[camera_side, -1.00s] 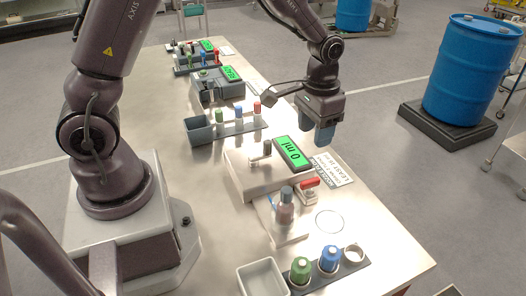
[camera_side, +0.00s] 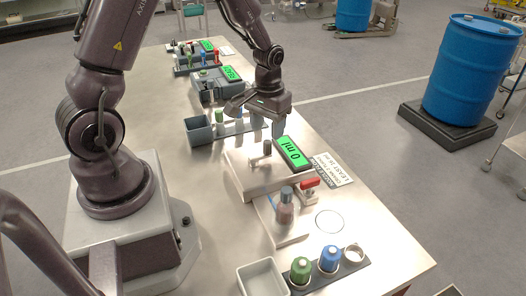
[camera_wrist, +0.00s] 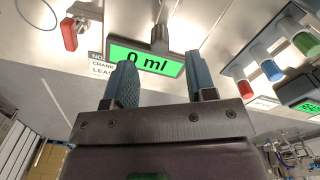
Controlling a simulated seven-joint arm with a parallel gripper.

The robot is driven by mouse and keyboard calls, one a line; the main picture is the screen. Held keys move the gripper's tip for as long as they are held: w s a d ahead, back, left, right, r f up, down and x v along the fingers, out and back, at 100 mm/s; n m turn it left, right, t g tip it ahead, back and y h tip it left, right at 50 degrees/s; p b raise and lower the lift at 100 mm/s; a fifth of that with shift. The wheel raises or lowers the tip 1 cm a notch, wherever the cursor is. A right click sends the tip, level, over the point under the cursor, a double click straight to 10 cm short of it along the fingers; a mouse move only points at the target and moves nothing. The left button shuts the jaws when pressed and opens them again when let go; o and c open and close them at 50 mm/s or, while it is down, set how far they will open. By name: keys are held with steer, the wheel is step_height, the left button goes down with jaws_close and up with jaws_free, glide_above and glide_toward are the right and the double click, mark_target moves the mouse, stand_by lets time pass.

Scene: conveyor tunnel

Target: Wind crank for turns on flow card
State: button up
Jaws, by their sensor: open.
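The crank's grey handle (camera_side: 267,147) stands upright on a pale box beside a green display (camera_side: 294,152) reading 0 ml. In the wrist view the handle (camera_wrist: 160,38) shows beyond the display (camera_wrist: 146,60). The printed flow card (camera_side: 333,169) lies beside the box; its text is too small to read fully. It is partly cut off in the wrist view (camera_wrist: 102,68). My gripper (camera_side: 266,126) is open and empty, pointing down above and just behind the crank. Its two blue-grey fingers (camera_wrist: 160,82) are apart, with nothing between them.
A rack of coloured vials (camera_side: 238,128) stands close behind my gripper. A red-handled valve (camera_side: 309,185) and a bottle (camera_side: 284,207) stand in front of the box. Green (camera_side: 300,270) and blue (camera_side: 329,260) capped containers are at the front.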

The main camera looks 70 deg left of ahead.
mark_target(268, 142)
steer(key=shift+f, duration=0.15)
steer(key=shift+f, duration=3)
jaws_close()
